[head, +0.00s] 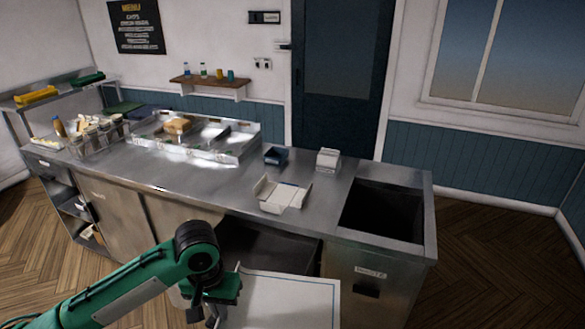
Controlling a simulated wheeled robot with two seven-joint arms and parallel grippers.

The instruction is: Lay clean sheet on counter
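The white sheet (285,300) with a thin blue border line is low at the bottom of the view, in front of the counter's open lower bay. Its lower part runs out of the frame. My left gripper (232,288) is at the sheet's upper left edge and appears shut on it; the fingertips are partly hidden. The steel counter (205,185) runs across the middle, beyond and above the sheet. My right gripper is out of view.
A steel food tray (195,137) is behind; the front left-centre top is bare.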

